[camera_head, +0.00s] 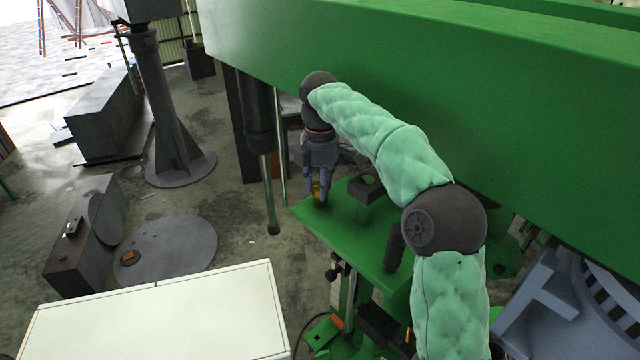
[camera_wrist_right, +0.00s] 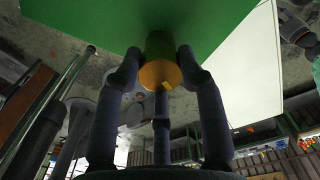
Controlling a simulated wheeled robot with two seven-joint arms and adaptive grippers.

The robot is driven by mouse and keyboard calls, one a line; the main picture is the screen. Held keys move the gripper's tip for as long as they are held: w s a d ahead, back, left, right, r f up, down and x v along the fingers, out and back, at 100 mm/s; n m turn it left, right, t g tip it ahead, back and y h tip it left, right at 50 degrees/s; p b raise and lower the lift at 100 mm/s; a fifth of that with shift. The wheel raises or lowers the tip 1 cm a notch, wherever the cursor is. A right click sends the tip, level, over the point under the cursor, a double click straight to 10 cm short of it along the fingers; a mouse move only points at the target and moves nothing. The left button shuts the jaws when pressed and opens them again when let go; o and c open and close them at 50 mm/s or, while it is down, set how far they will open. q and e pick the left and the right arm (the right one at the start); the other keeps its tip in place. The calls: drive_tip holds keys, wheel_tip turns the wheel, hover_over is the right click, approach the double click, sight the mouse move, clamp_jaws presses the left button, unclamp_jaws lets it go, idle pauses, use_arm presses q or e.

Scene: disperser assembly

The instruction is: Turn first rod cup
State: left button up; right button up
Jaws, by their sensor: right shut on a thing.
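The rod cup (camera_wrist_right: 159,72) is a small yellow-orange cylinder, seen end-on in the right wrist view against a green surface. In the head view a small yellow patch of it (camera_head: 317,191) shows between the fingers, by the left corner of the green platform. My right gripper (camera_head: 318,196) points down there, its dark fingers shut on the cup. In the right wrist view the fingers close around the cup from several sides. Whether the cup touches the platform I cannot tell. My left gripper is not in view.
The green platform (camera_head: 345,237) carries a dark block (camera_head: 367,187) just right of the gripper. A large green beam (camera_head: 430,80) runs above and behind my arm. A dark vertical cylinder with a rod (camera_head: 268,185) hangs left of the gripper. A white tabletop (camera_head: 165,318) lies at lower left.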

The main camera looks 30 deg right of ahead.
drive_tip(key=o, duration=1.1)
drive_tip(key=shift+o, duration=0.2)
wheel_tip(320, 180, up, 12)
drive_tip(key=shift+a, duration=0.15)
drive_tip(key=shift+w, duration=0.1)
